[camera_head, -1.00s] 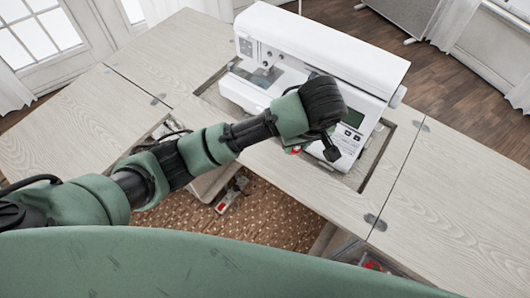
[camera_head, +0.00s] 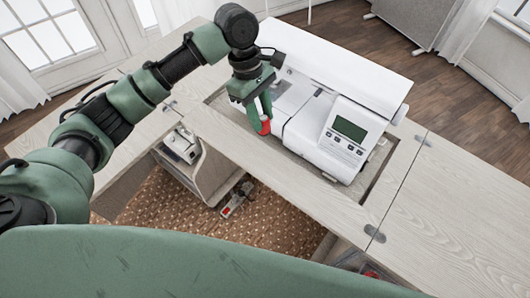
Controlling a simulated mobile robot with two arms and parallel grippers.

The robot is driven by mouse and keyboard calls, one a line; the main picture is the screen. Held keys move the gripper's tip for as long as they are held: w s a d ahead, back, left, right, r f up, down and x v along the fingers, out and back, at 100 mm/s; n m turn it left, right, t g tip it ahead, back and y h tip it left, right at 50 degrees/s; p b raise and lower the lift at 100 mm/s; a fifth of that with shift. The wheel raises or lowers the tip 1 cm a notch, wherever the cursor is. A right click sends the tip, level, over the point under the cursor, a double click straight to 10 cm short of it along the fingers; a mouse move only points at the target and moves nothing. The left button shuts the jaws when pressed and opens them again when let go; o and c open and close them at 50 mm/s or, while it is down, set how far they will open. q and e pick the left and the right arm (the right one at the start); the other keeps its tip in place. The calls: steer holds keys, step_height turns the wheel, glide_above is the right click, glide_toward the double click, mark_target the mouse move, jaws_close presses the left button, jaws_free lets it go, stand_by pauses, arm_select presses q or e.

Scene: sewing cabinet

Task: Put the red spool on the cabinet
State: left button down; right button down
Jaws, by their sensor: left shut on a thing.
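The red spool (camera_head: 265,127) is in my left gripper (camera_head: 260,118), partly hidden by the fingers. The gripper is shut on it and points down over the front left part of the sewing machine's recess. I cannot tell whether the spool touches the surface below. The cabinet (camera_head: 300,190) has a pale wood top with a cut-out for the machine and a folded-out leaf on each side. My right gripper is not in view.
A white sewing machine (camera_head: 335,120) stands in the cut-out, close to the gripper's right. The right leaf (camera_head: 470,210) is bare. Below are an open compartment with a white device (camera_head: 182,145) and a foot pedal (camera_head: 237,198) on the patterned rug.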

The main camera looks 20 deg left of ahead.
arm_select(q)
step_height(320, 180, down, 16)
steer(key=shift+r+p, duration=0.1)
steer(key=shift+p, duration=0.2)
steer(key=c, duration=1.1)
jaws_free()
steer(key=shift+o, duration=0.2)
steer(key=v, duration=1.2)
steer(key=shift+b, duration=0.3)
